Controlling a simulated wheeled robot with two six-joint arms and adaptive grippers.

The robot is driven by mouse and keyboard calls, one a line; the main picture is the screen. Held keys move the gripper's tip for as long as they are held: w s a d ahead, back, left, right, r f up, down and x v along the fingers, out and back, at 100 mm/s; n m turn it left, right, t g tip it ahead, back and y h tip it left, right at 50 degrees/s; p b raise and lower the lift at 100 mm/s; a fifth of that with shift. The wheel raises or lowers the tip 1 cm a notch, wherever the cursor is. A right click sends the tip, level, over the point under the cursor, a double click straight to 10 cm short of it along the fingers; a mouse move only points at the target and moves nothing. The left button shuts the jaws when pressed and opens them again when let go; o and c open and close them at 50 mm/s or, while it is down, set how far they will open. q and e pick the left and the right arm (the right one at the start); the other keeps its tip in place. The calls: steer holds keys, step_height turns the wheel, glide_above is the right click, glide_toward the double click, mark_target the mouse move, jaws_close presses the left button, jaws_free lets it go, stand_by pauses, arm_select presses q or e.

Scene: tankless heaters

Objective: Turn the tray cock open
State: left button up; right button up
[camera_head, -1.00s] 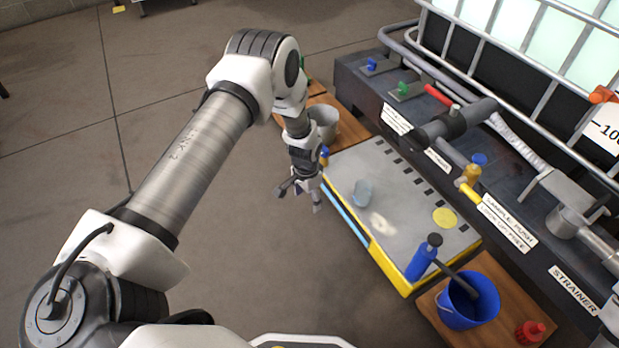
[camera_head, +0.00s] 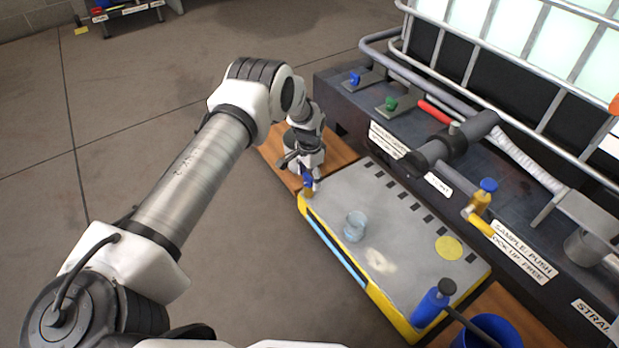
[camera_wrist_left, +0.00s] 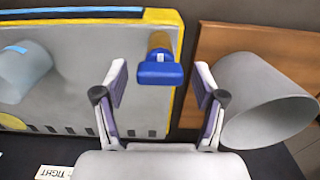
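The tray cock, with a blue handle (camera_head: 308,182) on a brass body, sits at the far left corner of the grey, yellow-edged tray (camera_head: 410,245). In the left wrist view the blue handle (camera_wrist_left: 160,70) lies ahead, centred between the two finger lines, with the brass body behind it. My left gripper (camera_head: 297,163) is just beyond the cock in the head view. Its fingers (camera_wrist_left: 160,85) are spread wide and hold nothing; whether they touch the handle I cannot tell, but a gap shows at both sides. My right gripper is out of view.
A grey bucket (camera_wrist_left: 268,100) stands on a wooden board (camera_head: 345,150) close to the right finger. A clear cup (camera_head: 355,226) stands on the tray. The dark bench with pipes (camera_head: 455,145) runs along the right. Floor left of the tray is clear.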

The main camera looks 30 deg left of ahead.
arm_select(q)
steer(key=c, duration=0.9)
steer(key=shift+c, duration=0.2)
steer(key=shift+n+p, duration=0.3)
steer(key=shift+n, duration=0.2)
steer(key=n+p, duration=0.1)
steer(key=n, duration=0.1)
steer(key=shift+r+n, duration=0.1)
steer(key=shift+n, duration=0.3)
steer(key=n+p, duration=0.2)
steer(key=n, duration=0.2)
steer(key=shift+a, duration=0.15)
steer(key=n+p, duration=0.1)
steer(key=n, duration=0.4)
steer(key=shift+s+n, duration=0.1)
steer(key=shift+n, duration=0.3)
steer(key=n, duration=0.4)
steer(key=shift+a+p, duration=0.1)
steer(key=shift+p, duration=0.2)
steer(key=shift+n, duration=0.4)
